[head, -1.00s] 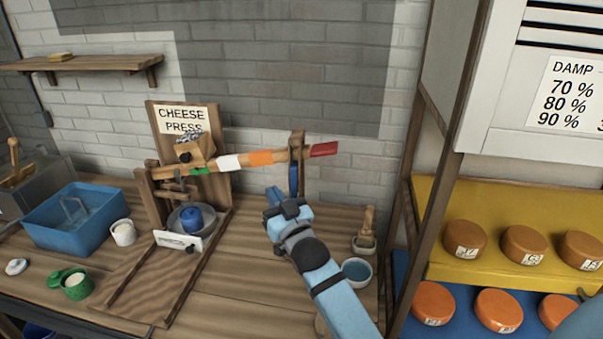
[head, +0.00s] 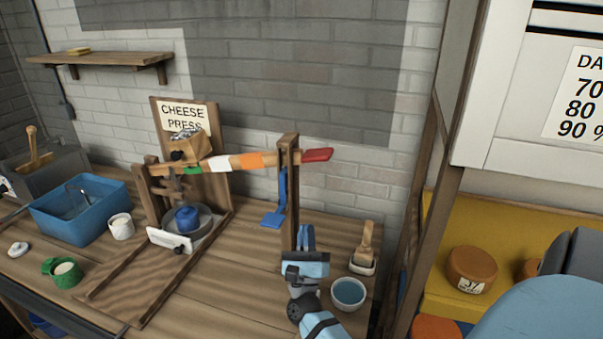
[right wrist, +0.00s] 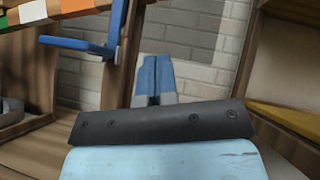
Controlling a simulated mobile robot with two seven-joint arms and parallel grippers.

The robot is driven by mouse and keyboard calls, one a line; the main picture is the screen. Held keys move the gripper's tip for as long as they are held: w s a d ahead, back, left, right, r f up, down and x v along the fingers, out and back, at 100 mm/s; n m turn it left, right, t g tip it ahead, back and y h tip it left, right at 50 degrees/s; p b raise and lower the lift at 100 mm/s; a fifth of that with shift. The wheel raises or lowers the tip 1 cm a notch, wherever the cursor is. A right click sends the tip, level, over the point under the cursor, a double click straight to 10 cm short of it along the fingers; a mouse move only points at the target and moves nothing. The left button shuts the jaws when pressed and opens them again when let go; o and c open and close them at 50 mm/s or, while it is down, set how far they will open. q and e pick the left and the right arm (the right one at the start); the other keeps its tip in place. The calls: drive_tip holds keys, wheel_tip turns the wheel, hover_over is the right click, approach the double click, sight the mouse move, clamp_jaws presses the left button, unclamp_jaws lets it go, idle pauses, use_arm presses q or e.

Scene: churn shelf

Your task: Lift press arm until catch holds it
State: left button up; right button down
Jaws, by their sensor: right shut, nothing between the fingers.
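The press arm (head: 235,163) is a bar with green, white and orange bands and a red tip (head: 317,155). It runs nearly level from the cheese press (head: 184,125) past a wooden post (head: 289,190). The blue catch (head: 282,195) hangs at the post, its foot (head: 272,219) well below the arm. The right wrist view shows the catch (right wrist: 112,40) left of my fingers and the banded arm (right wrist: 75,6) at top left. My right gripper (head: 306,238) is shut and empty, below the red tip and apart from the arm. My left gripper is not in view.
A brush (head: 365,250) and a bowl of blue liquid (head: 348,293) stand right of my gripper. A shelf frame (head: 432,190) bounds the right side.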

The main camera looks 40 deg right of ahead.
drive_tip(key=m, duration=0.1)
drive_tip(key=p, duration=0.6)
approach(305, 159)
drive_tip(key=w+d+r, duration=0.3)
drive_tip(key=w+d, duration=0.1)
drive_tip(key=d, duration=0.1)
drive_tip(key=shift+a+g+h+b, duration=0.15)
drive_tip(key=shift+g+h+b, duration=0.15)
drive_tip(key=shift+w+a+r+n+t+y+p, duration=0.1)
drive_tip(key=shift+r+n+t+y+p, duration=0.15)
drive_tip(key=shift+r, duration=0.45)
drive_tip(key=shift+w+r+n+t+y+p, duration=0.15)
drive_tip(key=shift+r+n+y+p, duration=0.15)
drive_tip(key=shift+r, duration=0.4)
